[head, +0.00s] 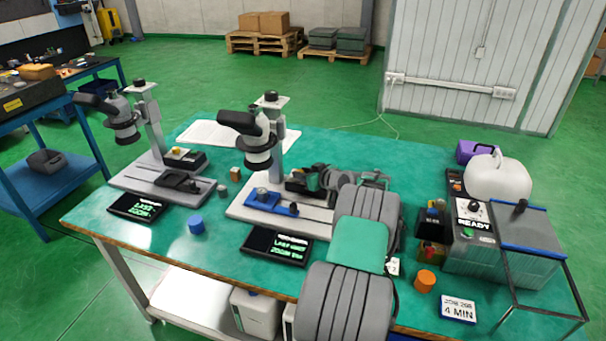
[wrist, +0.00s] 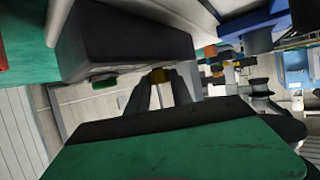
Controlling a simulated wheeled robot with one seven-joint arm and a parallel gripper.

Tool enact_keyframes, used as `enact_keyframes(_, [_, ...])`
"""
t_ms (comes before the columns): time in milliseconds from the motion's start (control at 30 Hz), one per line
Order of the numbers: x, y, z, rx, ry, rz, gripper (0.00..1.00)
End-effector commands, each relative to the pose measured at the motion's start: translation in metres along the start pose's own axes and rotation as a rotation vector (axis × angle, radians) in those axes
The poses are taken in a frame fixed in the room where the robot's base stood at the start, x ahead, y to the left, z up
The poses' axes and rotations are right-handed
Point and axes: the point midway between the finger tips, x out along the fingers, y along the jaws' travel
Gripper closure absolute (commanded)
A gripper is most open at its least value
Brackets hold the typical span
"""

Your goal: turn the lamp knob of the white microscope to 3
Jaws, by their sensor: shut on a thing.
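The white microscope (head: 262,150) stands in the middle of the green table, with a pale base and a blue slide in front. Its dark lamp box (head: 297,184) sits at the base's right, partly hidden by my gripper (head: 320,180). In the wrist view the dark box (wrist: 120,40) fills the upper left, with a green button on it. The knob's scale and pointer cannot be read in either view.
A second microscope (head: 122,125) stands at the left. Black displays (head: 276,246) lie in front of both. A blue cylinder (head: 196,225) and an orange cylinder (head: 425,281) stand near the front. A grey machine marked READY (head: 472,250) and a white jug (head: 497,178) are at the right.

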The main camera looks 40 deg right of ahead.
Motion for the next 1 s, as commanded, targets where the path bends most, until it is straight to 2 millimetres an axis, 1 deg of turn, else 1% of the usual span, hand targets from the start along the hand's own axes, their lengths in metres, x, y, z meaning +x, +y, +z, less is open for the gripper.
enact_keyframes(167, [0.000,-0.003,-0.001,0.028,0.000,0.068,1.00])
enact_keyframes(367, [0.001,-0.007,-0.001,0.082,0.001,0.202,1.00])
enact_keyframes(1000, [0.011,-0.017,0.002,0.311,0.005,0.752,1.00])
